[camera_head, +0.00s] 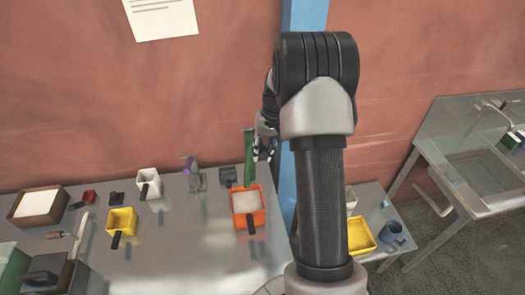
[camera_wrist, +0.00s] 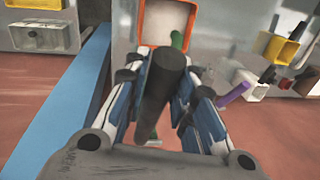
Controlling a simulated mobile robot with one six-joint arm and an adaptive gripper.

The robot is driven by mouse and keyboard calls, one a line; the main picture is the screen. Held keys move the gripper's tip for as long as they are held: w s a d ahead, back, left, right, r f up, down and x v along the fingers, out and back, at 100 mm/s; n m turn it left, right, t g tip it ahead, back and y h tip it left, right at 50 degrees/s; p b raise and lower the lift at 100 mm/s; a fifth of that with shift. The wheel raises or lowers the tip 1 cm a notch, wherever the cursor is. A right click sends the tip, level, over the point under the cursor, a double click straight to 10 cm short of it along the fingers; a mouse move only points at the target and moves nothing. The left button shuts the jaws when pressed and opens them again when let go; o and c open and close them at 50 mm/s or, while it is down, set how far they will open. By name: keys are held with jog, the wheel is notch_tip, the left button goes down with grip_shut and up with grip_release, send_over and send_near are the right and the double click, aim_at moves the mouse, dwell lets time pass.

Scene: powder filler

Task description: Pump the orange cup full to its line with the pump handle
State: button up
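The orange cup (camera_head: 237,219) stands on the metal table, its black handle toward the table's front edge. It holds pale powder; I cannot make out its line. Its orange rim also shows at the top of the wrist view (camera_wrist: 141,24). A green pump (camera_head: 249,155) stands directly behind the cup, and a bit of its green shows in the wrist view (camera_wrist: 178,40). My gripper (camera_head: 265,147) is at the pump's upper part. In the wrist view, my gripper's fingers (camera_wrist: 166,72) lie close on both sides of the black pump handle (camera_wrist: 160,95), apparently shut on it.
To the left are a purple-handled pump (camera_head: 190,165), a white cup (camera_head: 149,184), a yellow cup (camera_head: 121,221) and a brown tray of powder (camera_head: 25,218). A blue post (camera_head: 308,20) stands right of the pump. A lower table holds a yellow container (camera_head: 359,238) and blue mug (camera_head: 391,231).

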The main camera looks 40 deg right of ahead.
grip_shut()
jog(key=shift+f, duration=0.1)
dwell(0.3)
notch_tip(320, 180, down, 10)
jog(key=t+h+b, duration=0.2)
jog(key=t+b, duration=0.3)
jog(key=b, duration=2.1)
jog(key=shift+s+a+f+n+h, duration=0.2)
jog(key=shift+s+f+n+h, duration=0.1)
jog(key=shift+s, duration=0.15)
jog(key=shift+t, duration=0.3)
jog(key=shift+r, duration=0.1)
jog(key=o, duration=0.6)
grip_release()
jog(key=shift+c, duration=0.2)
